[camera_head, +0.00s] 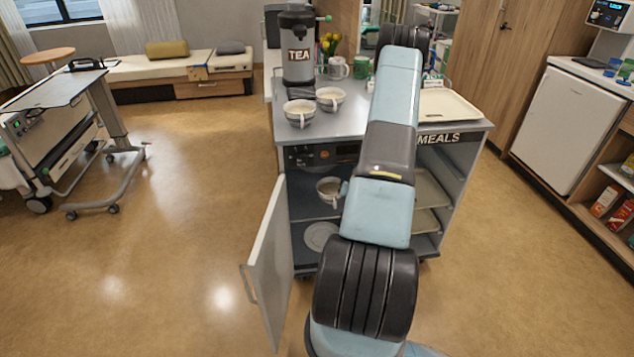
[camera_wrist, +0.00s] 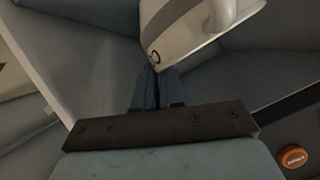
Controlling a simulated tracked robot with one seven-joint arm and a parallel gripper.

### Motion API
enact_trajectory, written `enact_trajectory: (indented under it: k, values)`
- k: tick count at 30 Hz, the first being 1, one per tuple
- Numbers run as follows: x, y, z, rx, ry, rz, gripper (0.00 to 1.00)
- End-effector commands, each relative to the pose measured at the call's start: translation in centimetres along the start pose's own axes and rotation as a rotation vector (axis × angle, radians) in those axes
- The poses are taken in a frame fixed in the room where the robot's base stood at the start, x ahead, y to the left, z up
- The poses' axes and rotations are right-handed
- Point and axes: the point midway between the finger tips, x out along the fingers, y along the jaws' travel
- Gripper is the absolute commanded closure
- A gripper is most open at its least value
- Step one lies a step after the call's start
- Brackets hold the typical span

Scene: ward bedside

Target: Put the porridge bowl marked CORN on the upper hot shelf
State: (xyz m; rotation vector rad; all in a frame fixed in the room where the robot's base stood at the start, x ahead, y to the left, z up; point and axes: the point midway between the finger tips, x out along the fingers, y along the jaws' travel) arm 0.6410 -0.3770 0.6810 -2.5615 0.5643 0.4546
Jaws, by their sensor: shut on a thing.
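A pale bowl (camera_head: 328,188) is inside the open hot compartment of the meal cart, at the level of the upper shelf (camera_head: 303,206). I cannot tell whether it rests on the shelf or hangs just above it. In the wrist view my gripper (camera_wrist: 157,82) is shut on the rim of the bowl (camera_wrist: 185,30), which has a grey band. Only a bit of dark lettering shows, so I cannot read its name. In the head view my arm hides most of the gripper. Two more bowls (camera_head: 299,113) (camera_head: 331,98) stand on the cart top.
The cart's door (camera_head: 271,262) stands open to the left. A round plate or lid (camera_head: 321,236) lies on the lower shelf. A TEA urn (camera_head: 298,55), mugs (camera_head: 338,68) and a tray (camera_head: 446,106) are on top.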

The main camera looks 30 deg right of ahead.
Motion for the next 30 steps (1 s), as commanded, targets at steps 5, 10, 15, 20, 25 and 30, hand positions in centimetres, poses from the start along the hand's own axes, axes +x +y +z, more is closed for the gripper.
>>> enact_trajectory:
  k: [5,10,15,20,25,30]
  values:
    - [2.3,0.0,-0.1,-0.001,0.001,-0.002,1.00]
    - [5.9,0.5,-0.3,0.000,0.002,-0.002,1.00]
    - [9.5,1.0,-0.5,0.000,0.002,-0.002,1.00]
    - [12.5,1.9,0.6,0.001,0.001,-0.001,1.00]
    - [15.0,2.7,1.5,0.000,0.002,0.000,1.00]
    - [16.0,3.0,1.9,0.001,0.003,0.000,1.00]
